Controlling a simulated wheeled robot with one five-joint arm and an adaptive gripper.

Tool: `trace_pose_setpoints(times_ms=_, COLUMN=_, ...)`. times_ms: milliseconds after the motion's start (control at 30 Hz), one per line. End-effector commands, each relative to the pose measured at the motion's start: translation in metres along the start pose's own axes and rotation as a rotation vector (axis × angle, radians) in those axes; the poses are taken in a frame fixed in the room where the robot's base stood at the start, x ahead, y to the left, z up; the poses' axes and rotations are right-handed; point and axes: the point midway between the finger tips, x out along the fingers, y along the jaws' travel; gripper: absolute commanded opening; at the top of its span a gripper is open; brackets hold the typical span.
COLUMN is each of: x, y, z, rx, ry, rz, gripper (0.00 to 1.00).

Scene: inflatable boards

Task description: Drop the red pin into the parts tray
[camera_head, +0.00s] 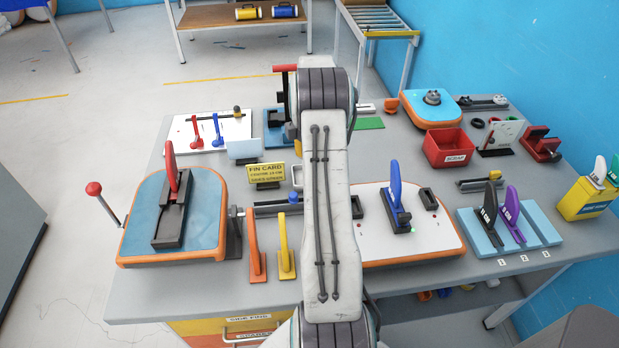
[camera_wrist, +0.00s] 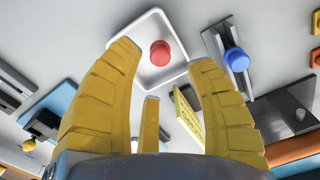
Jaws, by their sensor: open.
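The red pin shows in the wrist view as a round red head (camera_wrist: 160,53) inside the outline of a white parts tray (camera_wrist: 185,77). Its lower part is hidden from this angle, and I cannot tell whether it touches the tray floor. My gripper (camera_wrist: 165,70) has its yellow fingers spread wide, with the pin and tray beyond the tips and nothing held between them. In the head view my arm covers the gripper and most of the tray; only the tray's left part (camera_head: 297,176) shows. The pin is not visible there.
A yellow card sign (camera_head: 265,173) stands left of the tray. A slider with a blue knob (camera_wrist: 236,59) lies close to it. A board with a blue fin (camera_head: 395,185) is right of my arm; a red scrap bin (camera_head: 447,148) stands farther back.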

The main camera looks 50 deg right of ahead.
Motion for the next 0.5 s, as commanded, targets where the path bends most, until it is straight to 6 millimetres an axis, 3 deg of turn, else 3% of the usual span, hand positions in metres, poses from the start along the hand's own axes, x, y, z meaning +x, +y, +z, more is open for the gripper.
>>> trace_pose_setpoints(times_ms=500, x=-0.081, y=0.001, z=0.000, rx=0.000, ry=0.001, rz=0.004, gripper=0.50)
